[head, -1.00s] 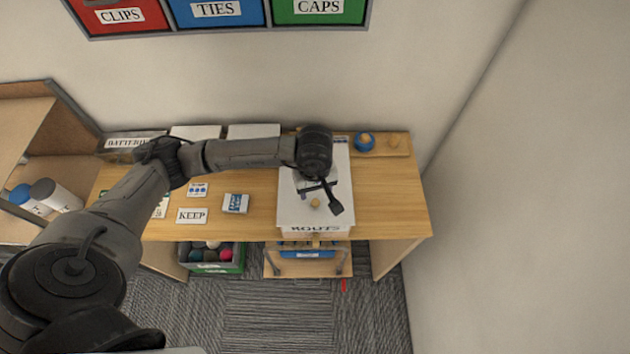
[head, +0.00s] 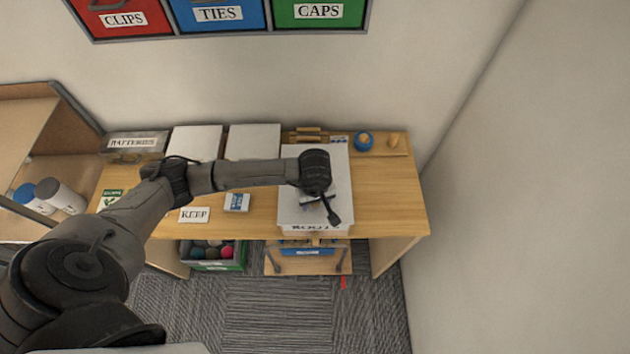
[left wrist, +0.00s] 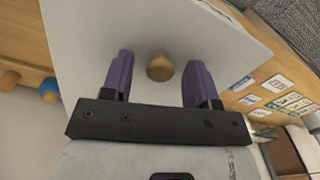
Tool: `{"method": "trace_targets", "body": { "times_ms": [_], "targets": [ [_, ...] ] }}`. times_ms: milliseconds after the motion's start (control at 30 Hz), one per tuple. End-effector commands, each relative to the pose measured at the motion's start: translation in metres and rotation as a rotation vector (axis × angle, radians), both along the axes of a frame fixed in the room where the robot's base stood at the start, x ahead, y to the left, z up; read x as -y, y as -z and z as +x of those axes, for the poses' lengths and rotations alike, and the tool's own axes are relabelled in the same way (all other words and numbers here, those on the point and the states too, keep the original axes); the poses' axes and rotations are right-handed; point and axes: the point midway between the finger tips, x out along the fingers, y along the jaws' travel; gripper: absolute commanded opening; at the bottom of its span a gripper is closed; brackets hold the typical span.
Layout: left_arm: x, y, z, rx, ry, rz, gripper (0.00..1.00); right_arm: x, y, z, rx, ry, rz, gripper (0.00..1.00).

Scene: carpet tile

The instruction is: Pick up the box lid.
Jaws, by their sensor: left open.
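The box lid (head: 300,215) is a flat white panel on a white box (head: 318,235) with a partly covered label, at the right part of the wooden table. In the left wrist view the lid (left wrist: 85,35) fills the middle, with a round wooden knob (left wrist: 160,67) on it. My left gripper (head: 320,203) is over the lid and hides the knob in the head view. Its purple fingers (left wrist: 160,76) are open, one on each side of the knob, with gaps showing. I cannot tell how far above the lid the fingertips are. My right gripper is not in view.
The table (head: 390,200) has a blue round thing (head: 364,141) at the back right, white boxes (head: 253,142) at the back, a KEEP card (head: 194,215) and a small blue-white box (head: 237,202). A bin of balls (head: 213,255) stands below. A wall closes the right side.

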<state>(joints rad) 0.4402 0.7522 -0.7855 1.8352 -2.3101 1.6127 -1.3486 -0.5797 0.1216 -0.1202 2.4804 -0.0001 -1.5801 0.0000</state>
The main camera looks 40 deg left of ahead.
Motion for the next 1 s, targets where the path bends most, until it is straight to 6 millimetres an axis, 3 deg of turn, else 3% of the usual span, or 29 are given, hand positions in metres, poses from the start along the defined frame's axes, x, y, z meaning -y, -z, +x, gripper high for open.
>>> {"method": "trace_targets", "body": {
  "times_ms": [67,600,1000],
  "targets": [
    [0.0001,-0.0001,0.0,0.0,0.0,0.0,0.54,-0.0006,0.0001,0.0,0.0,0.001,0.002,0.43],
    [0.0001,-0.0005,0.0001,0.0,0.0,0.0,0.02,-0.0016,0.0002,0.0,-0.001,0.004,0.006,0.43],
    [-0.0001,-0.0069,0.0009,0.003,0.0,-0.001,0.01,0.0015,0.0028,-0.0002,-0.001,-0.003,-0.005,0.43]
  ]
}}
